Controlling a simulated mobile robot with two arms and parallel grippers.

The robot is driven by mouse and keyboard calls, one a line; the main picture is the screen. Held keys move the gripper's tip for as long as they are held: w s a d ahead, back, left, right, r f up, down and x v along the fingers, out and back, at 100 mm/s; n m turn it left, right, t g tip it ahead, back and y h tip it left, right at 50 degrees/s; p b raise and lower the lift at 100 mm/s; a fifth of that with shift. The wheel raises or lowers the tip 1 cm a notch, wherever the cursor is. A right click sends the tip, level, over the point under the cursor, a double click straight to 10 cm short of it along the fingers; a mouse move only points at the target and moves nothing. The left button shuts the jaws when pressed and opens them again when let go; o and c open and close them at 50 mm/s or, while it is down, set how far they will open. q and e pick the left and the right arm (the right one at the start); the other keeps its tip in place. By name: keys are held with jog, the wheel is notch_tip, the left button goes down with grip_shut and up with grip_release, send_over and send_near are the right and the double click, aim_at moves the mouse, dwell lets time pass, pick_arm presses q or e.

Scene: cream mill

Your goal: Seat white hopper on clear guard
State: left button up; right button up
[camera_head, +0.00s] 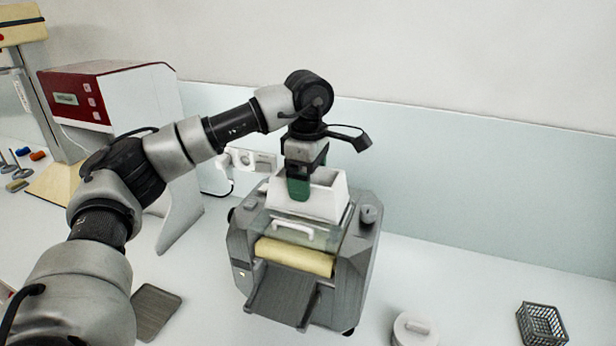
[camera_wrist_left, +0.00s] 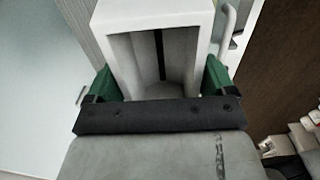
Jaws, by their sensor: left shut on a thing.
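The white hopper (camera_head: 325,203) is an upright, open-topped box over the grey mill (camera_head: 358,250). My left gripper (camera_head: 299,188) reaches down to it from above, with a green finger against its wall. In the left wrist view the hopper (camera_wrist_left: 150,18) sits between both green fingers of my gripper (camera_wrist_left: 160,80), which is shut on it. The clear guard (camera_head: 320,239), with a white handle (camera_head: 292,228), is just below the hopper, above the cream roller. I cannot tell whether the hopper rests on the guard or hovers slightly above it. My right gripper is out of view.
A grey tray (camera_head: 156,310) lies left of the mill. A white round lid (camera_head: 414,330) and a grey wire basket (camera_head: 541,325) stand at the right front. A red and white machine (camera_head: 110,95) is at the back left. The counter right of the mill is mostly clear.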

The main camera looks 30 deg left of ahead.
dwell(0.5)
pick_arm(q)
jog(key=shift+f+b, duration=0.5)
jog(key=shift+f, duration=0.25)
dwell(1.1)
jog(key=o, duration=0.8)
jog(key=shift+r, duration=0.5)
notch_tip(320, 180, up, 5)
jog(key=shift+f+b, duration=0.1)
jog(key=shift+b, duration=0.65)
notch_tip(320, 180, up, 5)
jog(key=shift+r+p, duration=0.1)
jog(key=shift+p, duration=0.5)
